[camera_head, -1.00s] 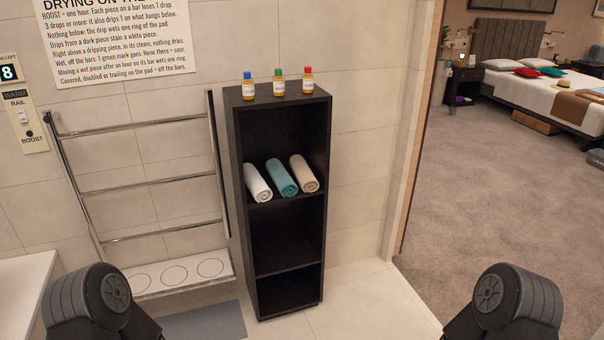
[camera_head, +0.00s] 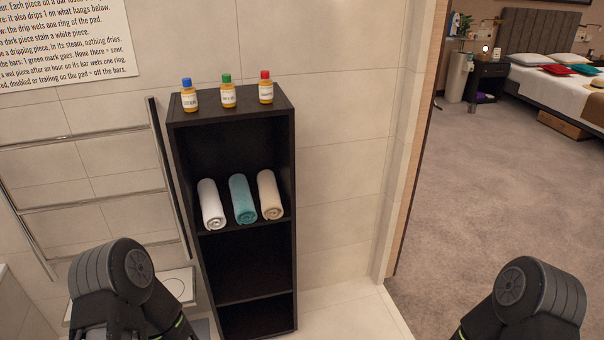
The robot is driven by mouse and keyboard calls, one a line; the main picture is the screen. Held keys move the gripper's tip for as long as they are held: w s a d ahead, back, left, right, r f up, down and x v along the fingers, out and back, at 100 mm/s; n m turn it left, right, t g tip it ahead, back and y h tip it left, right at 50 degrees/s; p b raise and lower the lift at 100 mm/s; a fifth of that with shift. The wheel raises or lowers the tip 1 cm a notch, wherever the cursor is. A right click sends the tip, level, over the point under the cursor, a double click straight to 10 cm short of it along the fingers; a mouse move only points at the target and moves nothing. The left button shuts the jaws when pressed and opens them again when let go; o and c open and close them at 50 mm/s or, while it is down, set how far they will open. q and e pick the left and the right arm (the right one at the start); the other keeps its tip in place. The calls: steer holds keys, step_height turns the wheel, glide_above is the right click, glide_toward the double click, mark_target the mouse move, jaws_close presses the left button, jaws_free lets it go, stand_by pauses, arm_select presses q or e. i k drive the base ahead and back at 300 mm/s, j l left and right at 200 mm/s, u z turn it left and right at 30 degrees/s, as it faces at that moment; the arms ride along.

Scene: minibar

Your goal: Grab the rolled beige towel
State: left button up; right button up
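The rolled beige towel (camera_head: 270,194) lies on the middle shelf of the dark shelf unit (camera_head: 245,245), at the right end of a row of three. A rolled teal towel (camera_head: 243,199) is right beside it, and a rolled white towel (camera_head: 211,205) is at the left. Their rolled ends face me. Parts of both my arms show at the bottom left and bottom right, well apart from the towels. Neither gripper's fingers are in view.
Bottles with blue (camera_head: 189,97), green (camera_head: 228,92) and red (camera_head: 265,88) caps stand on top of the unit. A metal towel rail (camera_head: 95,202) is on the left wall. An open doorway leads to a carpeted bedroom with a bed (camera_head: 550,85). Floor right of the unit is clear.

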mark_target(271, 201)
steer(key=i+l, duration=0.95)
steer(key=l, duration=0.15)
